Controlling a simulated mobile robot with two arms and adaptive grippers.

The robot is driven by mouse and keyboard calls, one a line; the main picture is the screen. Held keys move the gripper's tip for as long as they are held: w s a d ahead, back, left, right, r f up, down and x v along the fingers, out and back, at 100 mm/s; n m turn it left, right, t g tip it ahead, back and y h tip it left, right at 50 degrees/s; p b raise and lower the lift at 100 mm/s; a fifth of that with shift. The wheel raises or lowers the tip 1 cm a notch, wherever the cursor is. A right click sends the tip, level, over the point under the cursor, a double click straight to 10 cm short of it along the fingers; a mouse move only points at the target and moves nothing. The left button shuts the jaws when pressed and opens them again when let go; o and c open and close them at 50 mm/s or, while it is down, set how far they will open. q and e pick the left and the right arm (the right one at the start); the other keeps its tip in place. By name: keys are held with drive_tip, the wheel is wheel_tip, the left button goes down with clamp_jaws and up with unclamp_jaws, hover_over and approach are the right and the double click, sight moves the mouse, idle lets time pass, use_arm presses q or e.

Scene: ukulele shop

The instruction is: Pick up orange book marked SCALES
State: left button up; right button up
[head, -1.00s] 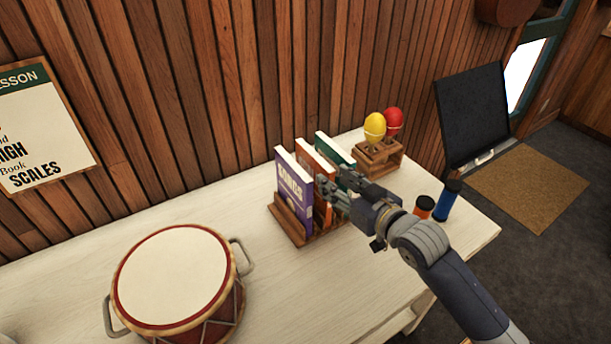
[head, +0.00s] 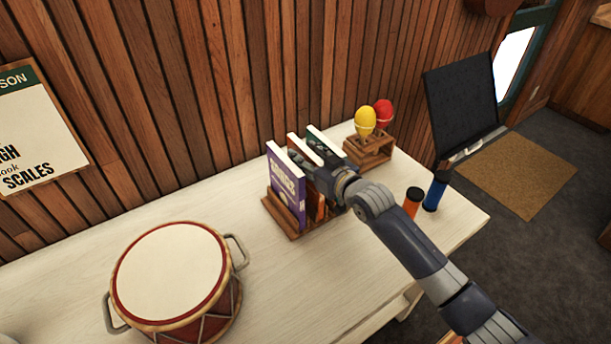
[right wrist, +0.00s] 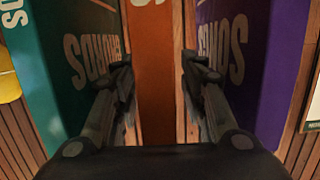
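The orange book (head: 319,209) stands upright in a wooden rack (head: 281,216), between the purple book (head: 284,188) and the green book (head: 327,148). Its lettering is mostly hidden; only a bit of white marking shows at the top edge of the right wrist view. My right gripper (head: 314,174) reaches into the rack from the right. In the right wrist view its open fingers (right wrist: 157,80) lie on either side of the orange book (right wrist: 157,50), close to its faces. I cannot tell whether they touch it. My left gripper is not in view.
A red drum (head: 172,278) stands on the pale table (head: 290,285) at the left. Yellow (head: 365,121) and red (head: 383,112) egg-shaped pieces sit on a wooden stand (head: 370,151) behind my gripper. Orange (head: 412,203) and blue (head: 434,192) cylinders stand near my forearm.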

drive_tip(key=shift+w+a, duration=0.15)
drive_tip(key=shift+w, duration=0.1)
clamp_jaws()
drive_tip(key=shift+r, duration=0.15)
